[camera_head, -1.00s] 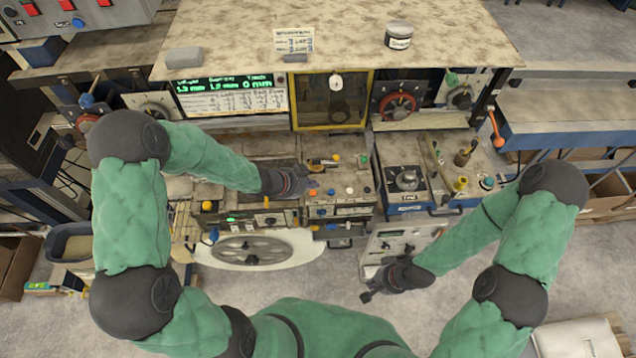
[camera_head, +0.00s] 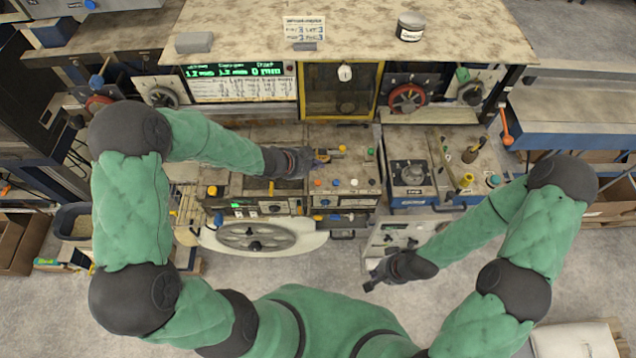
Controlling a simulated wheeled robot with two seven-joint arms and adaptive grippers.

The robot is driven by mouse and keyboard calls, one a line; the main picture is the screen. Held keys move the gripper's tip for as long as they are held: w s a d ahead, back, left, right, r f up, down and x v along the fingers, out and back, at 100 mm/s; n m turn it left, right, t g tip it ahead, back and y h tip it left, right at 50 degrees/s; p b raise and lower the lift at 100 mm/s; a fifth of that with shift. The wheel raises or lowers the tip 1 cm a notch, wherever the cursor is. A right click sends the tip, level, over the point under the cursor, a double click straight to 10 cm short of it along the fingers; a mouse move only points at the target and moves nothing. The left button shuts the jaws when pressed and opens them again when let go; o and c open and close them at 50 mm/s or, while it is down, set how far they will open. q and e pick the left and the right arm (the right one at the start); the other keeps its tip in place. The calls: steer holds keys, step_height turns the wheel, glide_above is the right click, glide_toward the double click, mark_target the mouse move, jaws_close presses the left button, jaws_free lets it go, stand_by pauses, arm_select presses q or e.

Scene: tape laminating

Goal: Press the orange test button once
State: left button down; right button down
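A small orange button (camera_head: 318,183) sits on the panel of the central console (camera_head: 352,203), in a row with a blue and a white button. Which button is marked as the test button is too small to read. My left gripper (camera_head: 319,158) reaches in from the left and hovers over the console, just behind the orange button. A small gap shows between its tips and the button in the picture. Whether its fingers are open or shut is too small to tell. My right gripper (camera_head: 372,281) is low in front of the lower white cabinet (camera_head: 390,238), apart from the console buttons.
A yellow-orange knob (camera_head: 212,190) stands left of the panel, above a large handwheel (camera_head: 256,237). A green-lettered display (camera_head: 235,72) and a yellow-framed window (camera_head: 340,90) stand behind. A blue-framed unit (camera_head: 412,178) is to the right.

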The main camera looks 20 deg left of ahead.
mark_target(316, 184)
arm_select(q)
steer(key=shift+f+b, duration=3.2)
steer(key=shift+f, duration=0.6)
steer(key=shift+f+b, duration=0.35)
steer(key=shift+f, duration=0.05)
steer(key=shift+f+b, duration=0.5)
steer(key=shift+f, duration=0.05)
steer(key=shift+r, duration=0.15)
steer(key=shift+r+p, duration=0.85)
step_height(316, 184, up, 5)
steer(key=p, duration=0.4)
steer(key=shift+p, duration=0.3)
